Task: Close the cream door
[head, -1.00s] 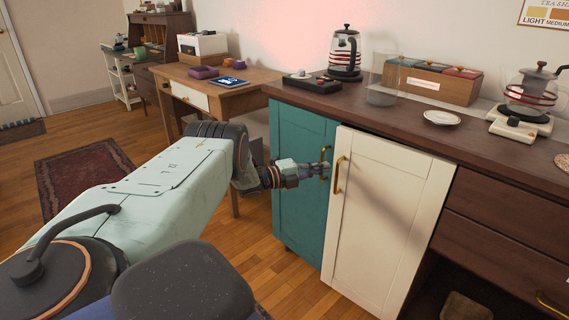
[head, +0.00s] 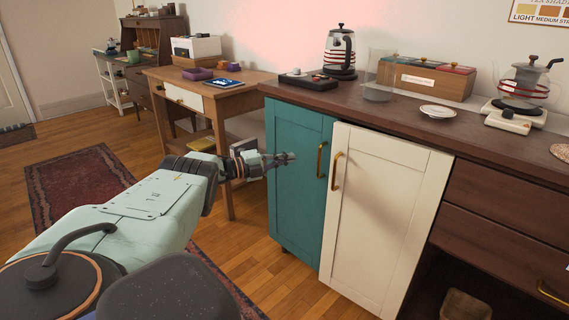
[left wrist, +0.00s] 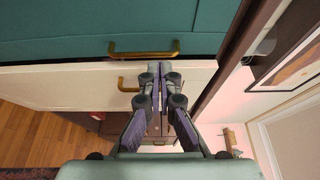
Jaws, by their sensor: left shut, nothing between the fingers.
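The cream door (head: 388,210), with a brass handle (head: 336,171), hangs under the dark counter. My left gripper (head: 289,158) is shut and empty, in front of the teal door, left of both handles. Its fingers (left wrist: 165,72) show in the left wrist view. I cannot tell whether they touch anything. My right gripper is out of view.
The counter (head: 410,118) carries a kettle (head: 341,52), a glass jar, a wooden box (head: 425,80), a saucer (head: 438,111) and a coffee maker (head: 522,95). Drawers (head: 505,200) are right of the cream door. A wooden desk (head: 225,90) stands left. The floor before the doors is clear.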

